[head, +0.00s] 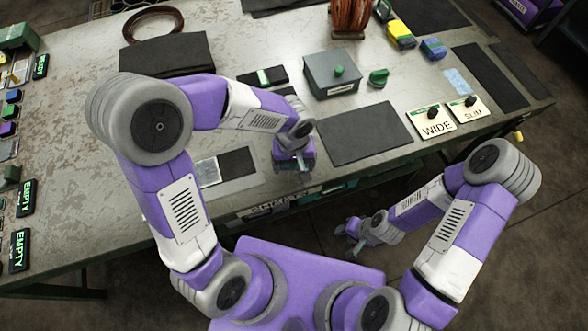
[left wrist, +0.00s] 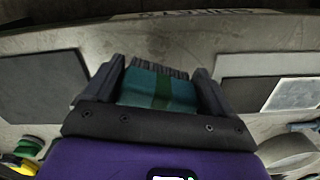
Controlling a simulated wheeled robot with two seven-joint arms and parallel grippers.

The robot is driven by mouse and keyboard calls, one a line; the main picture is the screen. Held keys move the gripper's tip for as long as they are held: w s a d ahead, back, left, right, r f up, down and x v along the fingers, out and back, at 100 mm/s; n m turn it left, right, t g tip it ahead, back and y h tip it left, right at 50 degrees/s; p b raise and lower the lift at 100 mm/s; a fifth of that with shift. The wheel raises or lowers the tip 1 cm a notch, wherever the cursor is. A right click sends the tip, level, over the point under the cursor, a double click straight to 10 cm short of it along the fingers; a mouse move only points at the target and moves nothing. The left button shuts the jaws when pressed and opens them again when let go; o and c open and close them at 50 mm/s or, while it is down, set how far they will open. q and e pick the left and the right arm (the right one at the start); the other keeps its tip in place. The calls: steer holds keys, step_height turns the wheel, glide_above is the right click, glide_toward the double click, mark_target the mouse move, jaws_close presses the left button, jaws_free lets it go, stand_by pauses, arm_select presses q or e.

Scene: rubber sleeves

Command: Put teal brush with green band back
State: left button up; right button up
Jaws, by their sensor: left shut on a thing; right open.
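The teal brush (left wrist: 138,88) with a darker green band across its middle shows in the left wrist view, with dark bristles toward the table's front edge. My left gripper (left wrist: 160,84) is shut on it, one finger on each side. In the head view my left gripper (head: 294,168) is over the front part of the table, and the brush is mostly hidden there. I cannot tell whether the brush touches the table. My right gripper (head: 353,232) is open and empty, off the table's front edge.
A dark mat (head: 363,134) lies right of my left gripper, and a smaller dark mat (head: 238,163) lies left. WIDE (head: 433,124) and SLIM (head: 470,111) plates lie at the right.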

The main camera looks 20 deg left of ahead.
mark_target(294, 170)
arm_select(q)
steer(key=shift+f+b, duration=0.5)
steer(key=shift+f, duration=1.2)
steer(key=shift+f, duration=0.15)
steer(key=o, duration=0.5)
steer(key=shift+f, duration=0.1)
steer(key=shift+o, duration=1.3)
